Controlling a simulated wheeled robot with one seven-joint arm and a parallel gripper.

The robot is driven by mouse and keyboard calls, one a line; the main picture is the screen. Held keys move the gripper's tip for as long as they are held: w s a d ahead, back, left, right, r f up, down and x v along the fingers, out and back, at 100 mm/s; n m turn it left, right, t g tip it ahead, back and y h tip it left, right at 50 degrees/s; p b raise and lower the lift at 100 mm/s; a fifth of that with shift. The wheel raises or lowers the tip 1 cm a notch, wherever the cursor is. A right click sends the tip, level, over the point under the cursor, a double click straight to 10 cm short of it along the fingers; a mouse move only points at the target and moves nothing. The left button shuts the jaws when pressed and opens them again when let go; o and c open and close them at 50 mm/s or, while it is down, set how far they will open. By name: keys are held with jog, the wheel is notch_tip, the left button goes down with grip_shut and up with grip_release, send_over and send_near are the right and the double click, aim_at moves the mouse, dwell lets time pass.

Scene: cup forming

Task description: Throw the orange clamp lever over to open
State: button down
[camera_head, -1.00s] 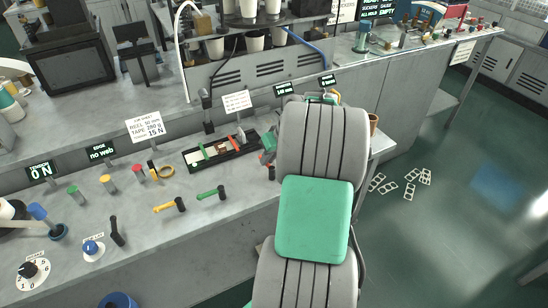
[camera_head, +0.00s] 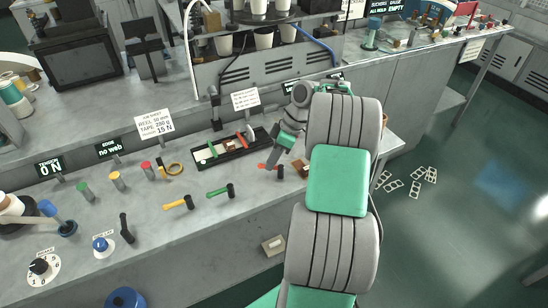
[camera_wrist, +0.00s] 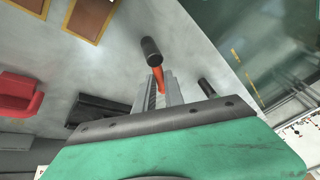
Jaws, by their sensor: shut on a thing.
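The orange clamp lever (camera_head: 264,166) lies near the front edge of the grey bench, beside a short black post (camera_head: 280,172). In the wrist view the orange lever (camera_wrist: 158,76) runs from between my fingers to a black cylinder (camera_wrist: 151,50). My gripper (camera_head: 272,164) points down at the lever from above. In the wrist view my gripper (camera_wrist: 160,90) is shut on the lever, which hides part of it. Beside it stand a green lever (camera_head: 217,192) and a yellow lever (camera_head: 175,205), each with a black post.
A black tray (camera_head: 204,166) with coloured parts lies behind the lever. A white sign (camera_head: 245,99) stands behind. The bench's front edge is close to the levers.

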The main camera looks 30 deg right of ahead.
jog(key=n, duration=0.1)
jog(key=n+g, duration=0.1)
jog(key=n, duration=0.2)
jog(key=shift+s+a+r+g+p, duration=0.1)
jog(key=shift+s+a+g+p, duration=0.25)
jog(key=shift+a+g+p, duration=0.05)
jog(key=shift+s+a+n+g, duration=0.1)
jog(key=shift+s+n+g, duration=0.15)
jog(key=shift+n, duration=0.55)
jog(key=shift+s+n+g, duration=0.1)
jog(key=shift+n+g, duration=0.25)
jog(key=shift+n, duration=0.45)
jog(key=c, duration=1.4)
grip_release()
jog(key=shift+c, duration=0.2)
jog(key=p+v, duration=0.7)
jog(key=p, duration=0.1)
jog(key=shift+r, duration=0.3)
